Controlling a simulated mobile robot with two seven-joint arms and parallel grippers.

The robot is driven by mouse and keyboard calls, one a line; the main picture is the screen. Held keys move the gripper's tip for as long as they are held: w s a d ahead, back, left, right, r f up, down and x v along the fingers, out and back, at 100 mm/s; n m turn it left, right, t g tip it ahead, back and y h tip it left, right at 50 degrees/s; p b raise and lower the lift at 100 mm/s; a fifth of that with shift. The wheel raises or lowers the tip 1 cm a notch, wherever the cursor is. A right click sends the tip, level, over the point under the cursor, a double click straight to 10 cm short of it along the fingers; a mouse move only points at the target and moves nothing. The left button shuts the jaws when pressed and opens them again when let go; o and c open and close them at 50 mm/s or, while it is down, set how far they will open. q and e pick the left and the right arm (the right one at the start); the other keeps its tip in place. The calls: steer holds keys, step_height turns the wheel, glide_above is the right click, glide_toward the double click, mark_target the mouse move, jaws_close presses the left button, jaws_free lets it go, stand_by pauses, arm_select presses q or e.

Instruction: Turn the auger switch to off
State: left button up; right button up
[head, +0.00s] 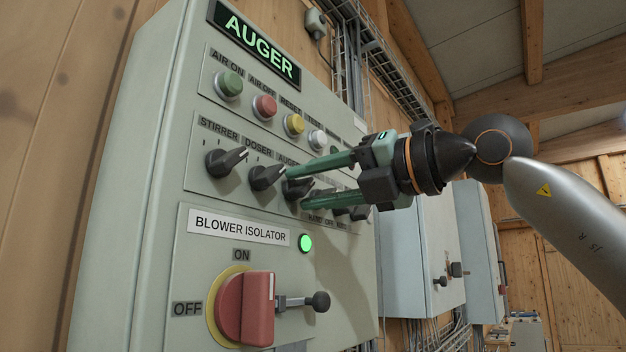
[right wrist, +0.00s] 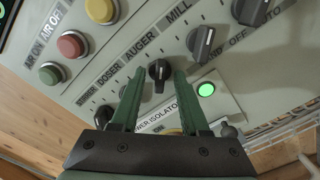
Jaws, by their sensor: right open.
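The auger switch (head: 295,187) is a black rotary knob in the knob row of the grey control panel, under its AUGER label. In the right wrist view the same knob (right wrist: 158,71) has a pale pointer line and sits between my two green fingertips. My right gripper (right wrist: 160,78) is open, with one finger on each side of the knob. In the head view the right gripper (head: 298,188) reaches in from the right, its fingers partly covering the knob. I cannot tell whether either finger touches it. My left gripper is not in view.
The doser knob (head: 266,177) and stirrer knob (head: 226,161) are close on the left; the mill knob (right wrist: 201,42) is on the other side. Push buttons (head: 294,124) run above. A lit green lamp (head: 305,243) and red blower isolator handle (head: 245,308) are below.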

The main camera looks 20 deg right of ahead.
steer(key=shift+c, duration=0.3)
jaws_close()
stand_by(0.3)
